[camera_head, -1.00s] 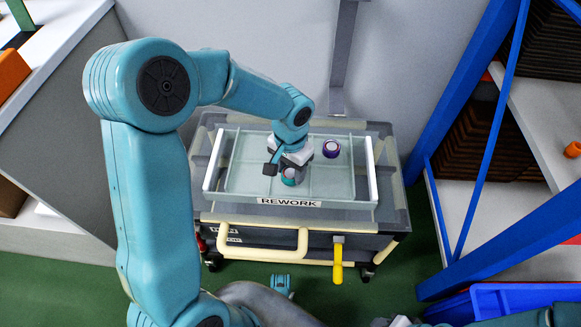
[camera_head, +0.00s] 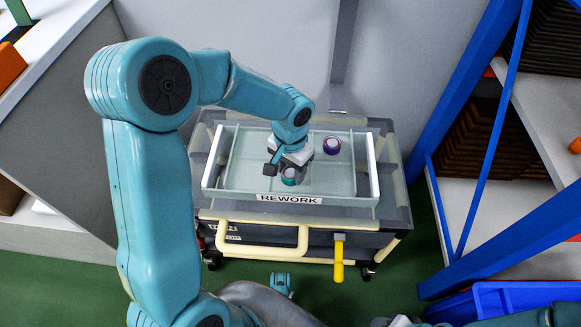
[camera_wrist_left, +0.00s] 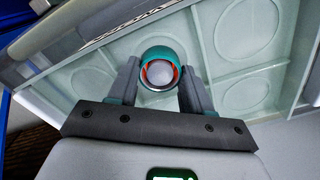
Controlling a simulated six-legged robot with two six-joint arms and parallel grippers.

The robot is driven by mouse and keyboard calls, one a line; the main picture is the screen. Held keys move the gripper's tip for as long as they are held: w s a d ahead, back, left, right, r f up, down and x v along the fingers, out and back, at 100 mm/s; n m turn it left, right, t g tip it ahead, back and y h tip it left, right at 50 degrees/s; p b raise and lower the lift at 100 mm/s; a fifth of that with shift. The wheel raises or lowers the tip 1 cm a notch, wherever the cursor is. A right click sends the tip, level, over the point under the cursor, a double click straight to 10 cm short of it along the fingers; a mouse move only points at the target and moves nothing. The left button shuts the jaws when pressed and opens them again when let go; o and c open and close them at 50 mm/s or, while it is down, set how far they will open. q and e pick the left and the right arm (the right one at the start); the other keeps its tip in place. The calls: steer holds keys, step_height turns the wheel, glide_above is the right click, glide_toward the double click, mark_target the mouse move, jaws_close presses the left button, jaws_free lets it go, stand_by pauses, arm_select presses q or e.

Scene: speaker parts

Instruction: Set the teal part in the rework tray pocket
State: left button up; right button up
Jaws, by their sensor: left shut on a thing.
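The teal part (camera_head: 289,176) is a short round piece inside the rework tray (camera_head: 374,168), a shallow pale tray with a REWORK label on its front. My left gripper (camera_head: 287,170) reaches down into the tray and is shut on the teal part. In the left wrist view the teal part (camera_wrist_left: 160,53) sits between the two fingers (camera_wrist_left: 158,84), showing a teal rim, an orange-red inner ring and a pale centre. Round pockets (camera_wrist_left: 246,29) show in the tray floor around it. I cannot tell whether the part touches the floor.
A purple round part (camera_head: 332,145) stands in the tray, right of and behind my left gripper. The tray rests on a cart (camera_head: 390,213) with a cream handle (camera_head: 262,249) and a yellow lever (camera_head: 338,262). A blue-framed shelf (camera_head: 432,155) stands to the right.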

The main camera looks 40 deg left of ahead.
arm_select(q)
steer(key=o, duration=1.3)
step_height(320, 180, up, 16)
steer(key=p, duration=0.6)
steer(key=shift+r, duration=0.15)
steer(key=shift+s, duration=0.1)
